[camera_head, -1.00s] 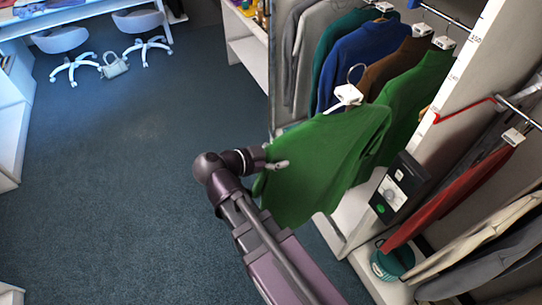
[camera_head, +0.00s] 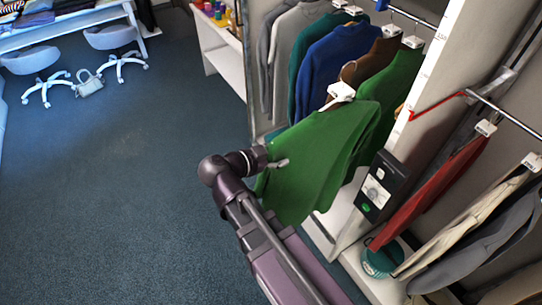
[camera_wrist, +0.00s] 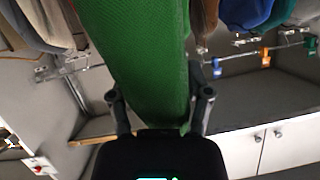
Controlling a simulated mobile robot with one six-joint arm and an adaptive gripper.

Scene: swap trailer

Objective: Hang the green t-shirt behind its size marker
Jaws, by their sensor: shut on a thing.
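The green t-shirt (camera_head: 314,160) hangs from a hanger with a white marker piece (camera_head: 341,91) at its top, in front of the rack. My gripper (camera_head: 273,163) is at its left edge in the head view. In the wrist view the green cloth (camera_wrist: 140,60) fills the middle, between the two fingers of my gripper (camera_wrist: 160,107). The gripper is shut on it. Another green garment (camera_head: 388,90) hangs behind it on the rail. Small coloured markers, one blue (camera_wrist: 217,68), one orange (camera_wrist: 265,57) and one green (camera_wrist: 311,45), show on a rail in the wrist view.
Blue (camera_head: 335,62), brown and grey garments hang on the rail beside the green ones. A tall white panel (camera_head: 440,75) divides this bay from one with a red garment (camera_head: 430,193). A dark box (camera_head: 383,187) is on the panel's end.

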